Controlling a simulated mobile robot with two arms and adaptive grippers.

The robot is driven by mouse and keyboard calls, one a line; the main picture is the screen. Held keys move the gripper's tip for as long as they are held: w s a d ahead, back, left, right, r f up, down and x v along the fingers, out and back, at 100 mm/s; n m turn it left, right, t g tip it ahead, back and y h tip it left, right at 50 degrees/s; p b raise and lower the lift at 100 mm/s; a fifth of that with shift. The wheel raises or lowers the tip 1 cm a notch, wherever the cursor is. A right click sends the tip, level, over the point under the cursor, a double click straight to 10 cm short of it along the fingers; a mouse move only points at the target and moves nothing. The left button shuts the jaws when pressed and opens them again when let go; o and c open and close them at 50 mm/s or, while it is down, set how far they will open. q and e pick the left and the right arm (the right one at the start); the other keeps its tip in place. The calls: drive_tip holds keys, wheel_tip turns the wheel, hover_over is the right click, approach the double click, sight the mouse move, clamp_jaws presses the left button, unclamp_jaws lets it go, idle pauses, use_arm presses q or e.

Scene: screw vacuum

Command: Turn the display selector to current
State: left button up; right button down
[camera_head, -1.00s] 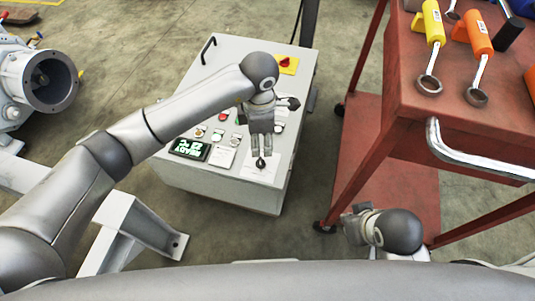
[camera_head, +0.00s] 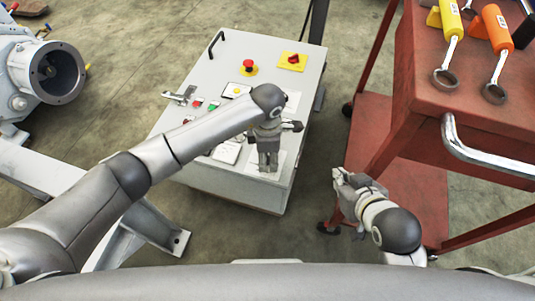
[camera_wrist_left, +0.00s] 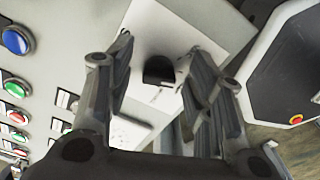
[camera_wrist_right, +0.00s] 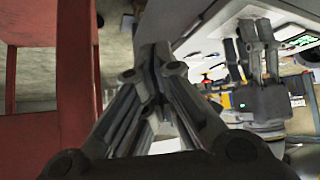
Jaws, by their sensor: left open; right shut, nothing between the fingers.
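The display selector is a black knob (camera_wrist_left: 158,70) on a white plate (camera_wrist_left: 185,30), seen in the left wrist view. My left gripper (camera_wrist_left: 154,52) is open, with one finger on each side of the knob; I cannot tell whether they touch it. In the head view this gripper (camera_head: 268,166) points down over the front right of the control panel (camera_head: 240,45) and hides the knob. My right gripper (camera_head: 340,178) is shut and empty, right of the panel. Its closed fingers (camera_wrist_right: 158,52) also show in the right wrist view. My left arm covers the display in the head view.
The panel also carries a red emergency button (camera_head: 249,67), a red rotary switch (camera_head: 293,60) and several coloured buttons. A red cart (camera_head: 470,115) with wrenches stands on the right. A grey flanged machine (camera_head: 50,70) is at the left.

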use_arm(q)
drive_tip(key=shift+c, duration=0.5)
drive_tip(key=c, duration=0.9)
drive_tip(key=m+b, duration=0.2)
drive_tip(key=m, duration=0.2)
drive_tip(key=shift+f, duration=0.1)
drive_tip(key=m+b, duration=0.2)
drive_tip(key=m, duration=0.1)
drive_tip(key=shift+s+m+b, duration=0.1)
drive_tip(key=shift+m+b, duration=0.2)
drive_tip(key=shift+b, duration=0.1)
use_arm(e)
drive_tip(key=w+a+r+t+y, duration=0.2)
drive_tip(key=r+t, duration=0.4)
drive_tip(key=r, duration=0.4)
drive_tip(key=w+a+r+t+y, duration=0.2)
drive_tip(key=w+r+t, duration=0.2)
drive_tip(key=r, duration=0.5)
drive_tip(key=shift+a+r+n+t, duration=0.25)
drive_tip(key=shift+r+n+t, duration=0.1)
drive_tip(key=shift+t, duration=1.05)
drive_tip(key=shift+w, duration=0.1)
use_arm(q)
drive_tip(key=o, duration=1)
